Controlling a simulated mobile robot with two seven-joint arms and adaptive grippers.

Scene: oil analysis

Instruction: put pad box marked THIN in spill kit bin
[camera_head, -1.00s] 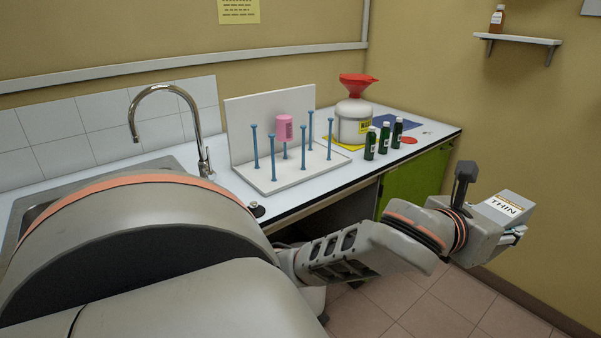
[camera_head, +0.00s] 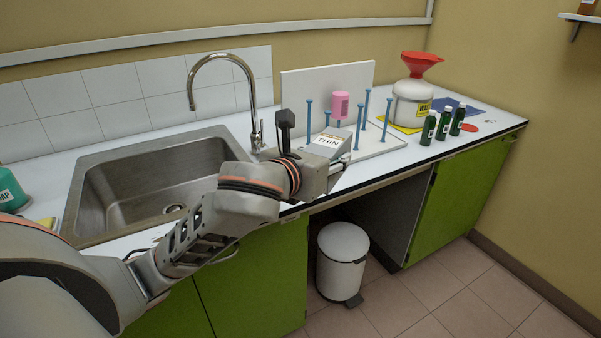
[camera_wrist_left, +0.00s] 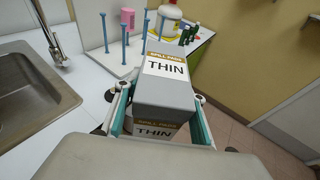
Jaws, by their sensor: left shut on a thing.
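The pad box marked THIN (camera_head: 328,141) is a grey box with a white label and an orange-brown band. My left gripper (camera_head: 340,165) is shut on it and holds it up in front of the counter's front edge. In the left wrist view the box (camera_wrist_left: 168,85) sits between the two fingers of the gripper (camera_wrist_left: 160,118), its THIN label facing the camera. A white pedal bin (camera_head: 343,262) with a closed-looking lid stands on the floor under the counter; I see no spill kit mark on it. My right gripper is not in view.
The steel sink (camera_head: 150,180) is at left, with a tall tap. A white peg rack (camera_head: 385,148) with blue pegs and a pink cup (camera_head: 340,104) stands behind the box. Green bottles (camera_head: 443,124) and a white container with red funnel (camera_head: 412,100) are farther right. Floor at right is clear.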

